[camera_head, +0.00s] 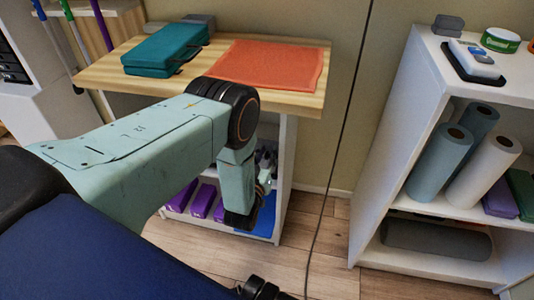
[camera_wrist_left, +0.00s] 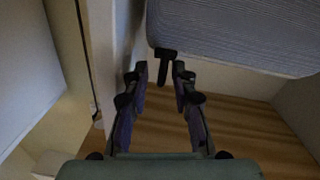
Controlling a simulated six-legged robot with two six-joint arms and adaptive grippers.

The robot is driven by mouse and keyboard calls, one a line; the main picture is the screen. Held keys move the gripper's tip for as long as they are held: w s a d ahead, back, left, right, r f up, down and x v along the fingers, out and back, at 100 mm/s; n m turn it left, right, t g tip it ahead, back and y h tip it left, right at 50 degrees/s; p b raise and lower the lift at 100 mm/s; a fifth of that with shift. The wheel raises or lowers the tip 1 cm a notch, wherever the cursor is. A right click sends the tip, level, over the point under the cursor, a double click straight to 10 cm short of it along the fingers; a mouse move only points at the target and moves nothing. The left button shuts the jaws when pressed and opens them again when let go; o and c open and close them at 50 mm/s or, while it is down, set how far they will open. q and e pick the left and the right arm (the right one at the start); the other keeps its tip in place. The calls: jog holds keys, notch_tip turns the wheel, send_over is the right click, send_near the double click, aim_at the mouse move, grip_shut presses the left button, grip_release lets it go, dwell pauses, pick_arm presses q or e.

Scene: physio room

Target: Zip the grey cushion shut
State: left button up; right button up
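A grey, finely ribbed cushion (camera_wrist_left: 235,35) fills the upper right of the left wrist view. A black T-shaped tab (camera_wrist_left: 165,54), which looks like a zip pull, hangs at its lower left edge. My left gripper (camera_wrist_left: 160,70) is open, its two fingers apart. The tab shows between the fingertips in the picture; I cannot tell whether they touch it. In the head view, my left gripper (camera_head: 240,217) points down in front of the shelves under the wooden table. I cannot clearly pick out the cushion there. My right gripper is not in view.
The wooden table (camera_head: 310,95) bears a teal folded pad (camera_head: 165,48) and an orange mat (camera_head: 270,65). Purple blocks (camera_head: 200,200) lie on the shelf below. A white shelf unit (camera_head: 400,165) with rolls stands at right. Bare floor (camera_head: 330,230) lies between.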

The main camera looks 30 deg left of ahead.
pick_arm(q)
jog(key=s+d, duration=0.2)
jog(key=s, duration=0.9)
jog(key=shift+s, duration=0.4)
jog(key=shift+d, duration=0.1)
dwell(0.6)
